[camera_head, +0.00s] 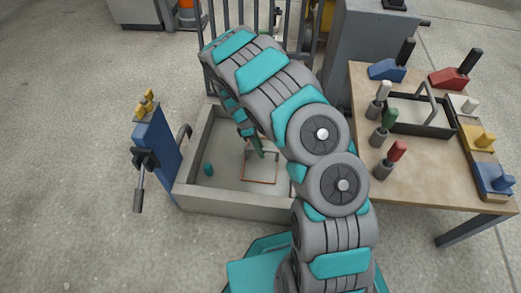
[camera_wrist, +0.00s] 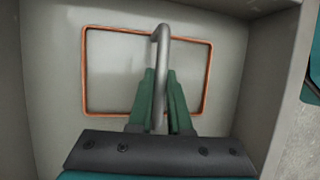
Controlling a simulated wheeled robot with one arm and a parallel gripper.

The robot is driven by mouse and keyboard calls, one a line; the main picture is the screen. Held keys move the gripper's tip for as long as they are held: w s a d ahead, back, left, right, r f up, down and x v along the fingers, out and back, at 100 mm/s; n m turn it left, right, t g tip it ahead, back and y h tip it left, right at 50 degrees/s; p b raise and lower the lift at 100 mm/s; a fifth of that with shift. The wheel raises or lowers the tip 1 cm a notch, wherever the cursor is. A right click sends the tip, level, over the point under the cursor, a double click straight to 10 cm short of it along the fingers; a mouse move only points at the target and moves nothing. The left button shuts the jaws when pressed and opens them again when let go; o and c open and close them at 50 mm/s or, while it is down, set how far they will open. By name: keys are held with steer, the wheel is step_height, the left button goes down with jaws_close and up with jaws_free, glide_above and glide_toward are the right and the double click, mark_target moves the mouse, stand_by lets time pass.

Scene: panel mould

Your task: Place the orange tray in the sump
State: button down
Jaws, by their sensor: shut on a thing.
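The orange tray shows as a thin orange rim around a grey inside, with a grey arched handle, in the wrist view (camera_wrist: 84,70). In the head view its rim (camera_head: 260,182) lies within the walls of the sump. The sump (camera_head: 230,205) is a grey open box on the floor; its bare floor also shows in the wrist view (camera_wrist: 50,85). My gripper (camera_wrist: 160,82) has its green fingers shut on the handle from both sides. In the head view it (camera_head: 254,143) is partly hidden by my arm. I cannot tell whether the tray touches the sump floor.
A small teal thing (camera_head: 208,169) is in the sump's left part. A blue post with a clamp (camera_head: 157,145) stands at its left. A wooden table (camera_head: 400,193) at right holds a black handled tray (camera_head: 425,130) and several coloured tools. A dark railing stands behind the sump.

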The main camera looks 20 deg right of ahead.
steer(key=c, duration=0.8)
jaws_free()
steer(key=shift+c, duration=0.2)
steer(key=p+v, duration=0.2)
steer(key=v, duration=0.9)
steer(key=s+d+r+m, duration=0.2)
steer(key=s+r, duration=0.1)
steer(key=r, duration=0.3)
steer(key=s+d+r+m, duration=0.2)
steer(key=r, duration=0.3)
steer(key=s+d+r+m+y, duration=0.15)
steer(key=s+r+m, duration=0.25)
steer(key=s+r, duration=0.45)
steer(key=s+a+r+m+t+y, duration=0.1)
steer(key=s+r+m, duration=0.1)
steer(key=s, duration=0.9)
steer(key=s+a+r+m+t+y, duration=0.1)
steer(key=s+m, duration=0.3)
steer(key=s, duration=0.8)
steer(key=shift+s+a+r, duration=0.15)
steer(key=shift+s+r, duration=0.15)
steer(key=shift+r, duration=0.1)
